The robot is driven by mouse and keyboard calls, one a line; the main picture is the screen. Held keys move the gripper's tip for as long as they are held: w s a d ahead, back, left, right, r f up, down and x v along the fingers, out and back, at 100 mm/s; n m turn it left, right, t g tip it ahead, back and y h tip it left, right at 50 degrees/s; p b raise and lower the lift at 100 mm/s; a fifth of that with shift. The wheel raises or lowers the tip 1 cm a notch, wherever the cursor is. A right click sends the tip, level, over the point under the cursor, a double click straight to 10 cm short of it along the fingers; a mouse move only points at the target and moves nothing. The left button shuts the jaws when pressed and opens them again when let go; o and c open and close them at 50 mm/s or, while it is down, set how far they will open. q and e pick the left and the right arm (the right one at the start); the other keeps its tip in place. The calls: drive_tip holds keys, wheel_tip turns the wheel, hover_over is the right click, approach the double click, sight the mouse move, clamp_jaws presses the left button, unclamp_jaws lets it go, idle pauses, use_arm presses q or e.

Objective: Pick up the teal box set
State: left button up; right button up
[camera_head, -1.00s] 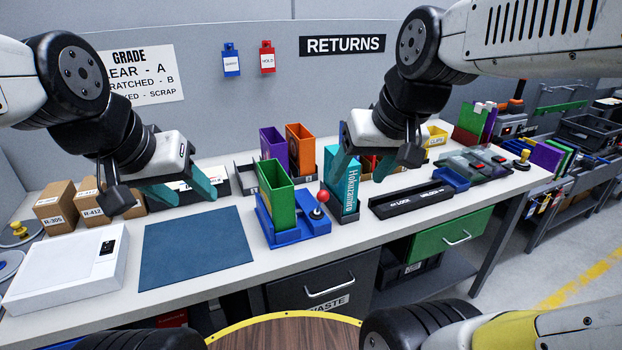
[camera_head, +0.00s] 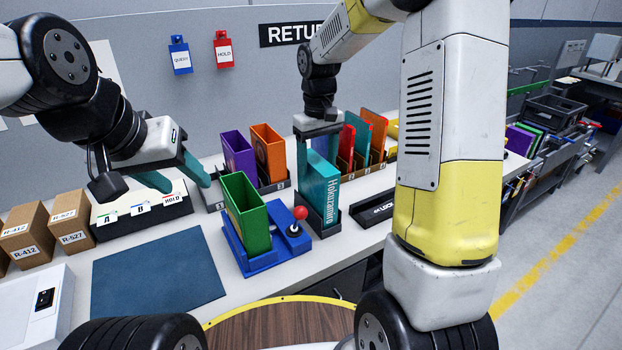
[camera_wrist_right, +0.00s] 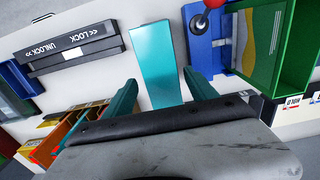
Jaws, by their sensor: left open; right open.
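The teal box set (camera_head: 322,190), with lettering on its spine, stands upright on the bench just right of the blue fixture. My right gripper (camera_head: 319,155) is open and points down over it, its fingers at either side of the box's upper part. In the right wrist view the teal box set (camera_wrist_right: 157,62) extends between the two open teal fingers (camera_wrist_right: 159,82); contact cannot be told. My left gripper (camera_head: 186,183) is open and empty above the bench, near the A/B/HOLD sorter.
A green box (camera_head: 246,215) stands in a blue fixture (camera_head: 262,262) with a red-knobbed lever (camera_head: 300,213), close left of the teal set. Purple (camera_head: 238,155) and orange (camera_head: 268,150) boxes stand behind. A black lock bar (camera_head: 372,211) lies to the right. The blue mat (camera_head: 155,275) is bare.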

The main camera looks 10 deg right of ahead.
sight(317, 183)
drive_tip(key=f, duration=0.6)
drive_tip(key=shift+s+a+f, duration=0.1)
drive_tip(key=shift+s+f, duration=0.2)
drive_tip(key=shift+f, duration=0.1)
clamp_jaws()
